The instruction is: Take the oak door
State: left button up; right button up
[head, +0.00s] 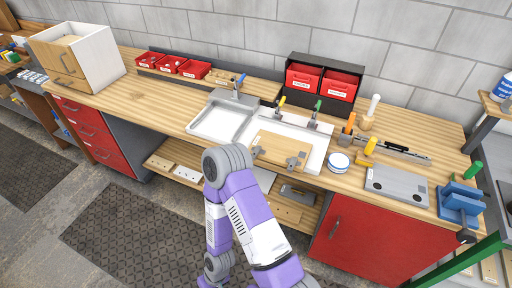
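A flat light wood panel (284,147), which looks like the oak door, lies in the right-hand white tray (318,156) on the workbench. Two small grey metal fittings (295,161) sit at its front edge; I cannot tell whether they are hinges or clamps. Clamps with a yellow and a green handle (317,106) stand along the tray's back edge. One of my purple and white arms rises in front of the bench with its bent joint near the tray's front. Neither gripper shows in the head view.
A white cabinet with wood fronts (80,55) stands at the bench's left end. Red bins (304,78) stand behind the tray. Bare wood lies left of the trays.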

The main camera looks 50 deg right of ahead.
aim_at(278, 148)
jog(key=i, duration=1.3)
jog(key=z, duration=2.5)
